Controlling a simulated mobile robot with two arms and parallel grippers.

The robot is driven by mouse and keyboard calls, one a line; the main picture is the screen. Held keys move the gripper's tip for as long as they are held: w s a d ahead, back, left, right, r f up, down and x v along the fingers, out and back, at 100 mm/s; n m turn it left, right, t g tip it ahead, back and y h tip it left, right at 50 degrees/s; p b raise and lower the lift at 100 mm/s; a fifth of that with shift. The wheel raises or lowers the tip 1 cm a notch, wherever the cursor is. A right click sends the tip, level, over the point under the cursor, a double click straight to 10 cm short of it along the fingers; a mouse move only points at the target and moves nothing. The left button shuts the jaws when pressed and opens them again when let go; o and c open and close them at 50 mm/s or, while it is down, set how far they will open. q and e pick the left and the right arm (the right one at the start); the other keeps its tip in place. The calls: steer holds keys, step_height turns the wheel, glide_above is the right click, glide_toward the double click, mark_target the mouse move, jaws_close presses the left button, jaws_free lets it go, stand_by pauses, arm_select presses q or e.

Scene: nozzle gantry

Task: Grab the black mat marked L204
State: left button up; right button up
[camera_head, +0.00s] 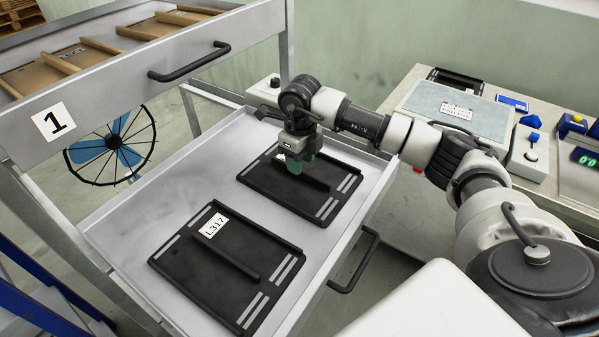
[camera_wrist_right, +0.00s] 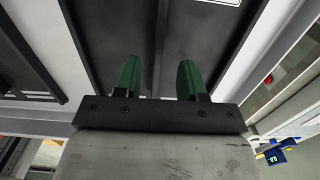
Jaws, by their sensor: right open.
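Two black mats lie in the open grey drawer. The near mat (camera_head: 190,262) carries a white label reading L317. The far mat (camera_head: 262,197) lies behind it to the right; its label is mostly hidden by my right gripper in the head view, so I cannot read its marking. My right gripper (camera_head: 294,165) is over the far mat's raised middle strip. In the right wrist view its green fingers (camera_wrist_right: 157,78) are open, one on each side of the far mat's strip (camera_wrist_right: 161,45), with nothing held. My left gripper is not in view.
The drawer (camera_head: 135,215) has low walls and a black handle (camera_head: 355,262) at its right. An upper drawer (camera_head: 125,80) marked 1 holds brown pieces. A blue-bladed fan (camera_head: 112,145) stands behind. A bench (camera_head: 480,150) with devices is at the right.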

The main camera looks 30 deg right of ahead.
steer(key=shift+a+f+p, duration=0.1)
steer(key=shift+f+p, duration=0.2)
steer(key=shift+f, duration=1.3)
steer(key=shift+c, duration=0.3)
jaws_close()
steer(key=shift+r, duration=0.1)
